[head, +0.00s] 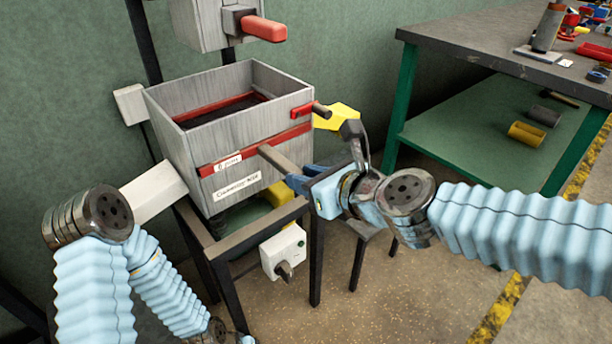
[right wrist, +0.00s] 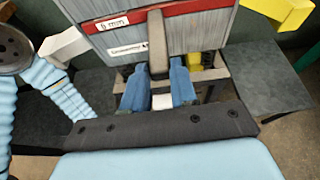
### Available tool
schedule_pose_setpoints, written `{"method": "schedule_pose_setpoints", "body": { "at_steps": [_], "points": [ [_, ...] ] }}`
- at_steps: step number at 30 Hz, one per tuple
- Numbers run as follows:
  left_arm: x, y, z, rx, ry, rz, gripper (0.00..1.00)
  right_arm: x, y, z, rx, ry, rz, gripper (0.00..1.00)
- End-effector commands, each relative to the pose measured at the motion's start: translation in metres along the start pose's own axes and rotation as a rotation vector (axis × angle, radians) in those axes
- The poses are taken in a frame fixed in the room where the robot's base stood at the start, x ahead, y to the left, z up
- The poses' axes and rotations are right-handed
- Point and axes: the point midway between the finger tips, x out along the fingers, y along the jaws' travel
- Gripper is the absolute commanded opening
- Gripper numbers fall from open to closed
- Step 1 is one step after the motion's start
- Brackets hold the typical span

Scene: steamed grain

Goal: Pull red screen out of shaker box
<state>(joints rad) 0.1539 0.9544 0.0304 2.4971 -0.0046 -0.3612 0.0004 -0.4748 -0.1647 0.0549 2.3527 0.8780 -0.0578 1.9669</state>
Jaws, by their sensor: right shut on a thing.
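The shaker box (head: 170,135) is a grey, open-topped wooden box on a dark stand. The red screen (head: 228,161) shows as a red strip across its front face, with a label; red edging also shows inside the box. In the right wrist view the red strip (right wrist: 184,10) crosses the top. A grey-brown handle (head: 279,160) sticks out from the strip toward me. My right gripper (head: 293,181) has blue fingers at the handle's outer end. In the right wrist view my right gripper (right wrist: 158,84) is shut on the handle (right wrist: 157,45). My left gripper is out of view.
A red lever (head: 302,111) sits at the box's upper right corner, near a yellow part (head: 339,117). A white control box (head: 284,250) hangs low on the stand. A green-legged workbench (head: 500,55) stands right. Floor lies open in front.

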Motion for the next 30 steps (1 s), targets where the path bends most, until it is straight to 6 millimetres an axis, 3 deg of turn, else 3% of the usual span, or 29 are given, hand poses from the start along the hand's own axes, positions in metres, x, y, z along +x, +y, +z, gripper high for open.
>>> {"method": "schedule_pose_setpoints", "body": {
  "at_steps": [27, 30],
  "points": [
    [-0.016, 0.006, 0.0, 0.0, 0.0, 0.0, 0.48, -0.069, -0.001, -0.025, 0.001, -0.005, -0.003, 0.0],
    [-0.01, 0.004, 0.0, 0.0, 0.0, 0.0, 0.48, -0.076, -0.003, -0.03, 0.005, -0.009, -0.006, 0.0]
  ]
}}
